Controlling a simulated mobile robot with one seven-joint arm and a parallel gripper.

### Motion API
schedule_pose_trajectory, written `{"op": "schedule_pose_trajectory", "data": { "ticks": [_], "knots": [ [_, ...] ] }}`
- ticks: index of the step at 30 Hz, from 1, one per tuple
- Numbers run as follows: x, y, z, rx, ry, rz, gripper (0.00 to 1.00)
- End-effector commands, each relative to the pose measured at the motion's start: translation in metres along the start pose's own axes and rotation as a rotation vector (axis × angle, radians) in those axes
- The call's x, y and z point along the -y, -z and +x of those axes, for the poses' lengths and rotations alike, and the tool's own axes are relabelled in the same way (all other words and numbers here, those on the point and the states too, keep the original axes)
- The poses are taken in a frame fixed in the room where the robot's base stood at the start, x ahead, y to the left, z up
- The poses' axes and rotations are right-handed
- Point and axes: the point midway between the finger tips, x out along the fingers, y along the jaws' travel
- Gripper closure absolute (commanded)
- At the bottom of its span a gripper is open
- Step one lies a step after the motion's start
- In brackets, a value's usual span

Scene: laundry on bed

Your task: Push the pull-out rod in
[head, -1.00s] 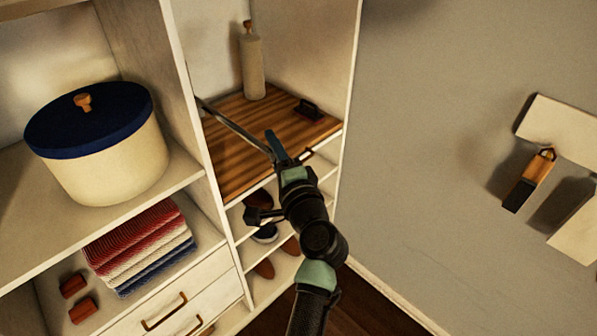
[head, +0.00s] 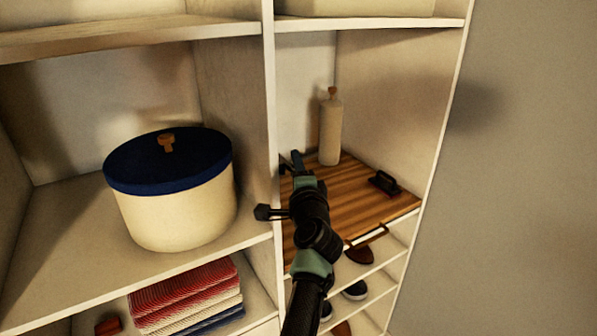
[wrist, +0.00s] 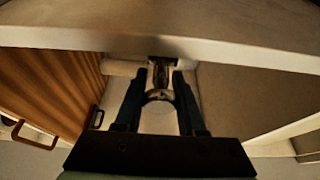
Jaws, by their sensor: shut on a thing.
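The pull-out rod (wrist: 161,76) shows in the wrist view as a short dark metal piece with a round shiny end between my two blue fingers. My gripper (wrist: 160,84) is shut on it. In the head view my gripper (head: 298,160) reaches into the right-hand compartment, close beside the white upright partition. The rod itself is hidden behind my fingers and wrist there, so how much of it sticks out is hard to tell.
A striped wooden board (head: 345,190) carries a beige bottle (head: 330,130) and a dark-handled item (head: 384,182). A cream box with a blue lid (head: 170,190) stands left of the partition. Folded towels (head: 190,292) and shoes (head: 355,290) lie below. The grey wall side at right is free.

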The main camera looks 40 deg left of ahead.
Motion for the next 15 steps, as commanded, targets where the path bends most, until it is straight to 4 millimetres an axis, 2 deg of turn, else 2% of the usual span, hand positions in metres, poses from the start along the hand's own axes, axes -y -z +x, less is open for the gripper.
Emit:
{"op": "schedule_pose_trajectory", "data": {
  "ticks": [8, 9, 13, 15],
  "knots": [
    [0.0052, -0.0025, 0.0015, 0.003, 0.008, -0.001, 1.00],
    [0.0054, -0.0026, 0.0015, 0.003, 0.009, -0.001, 0.59],
    [0.0051, -0.0025, 0.0014, 0.003, 0.008, -0.001, 0.36],
    [0.0043, -0.0022, 0.0012, 0.003, 0.007, -0.001, 0.33]
  ]
}}
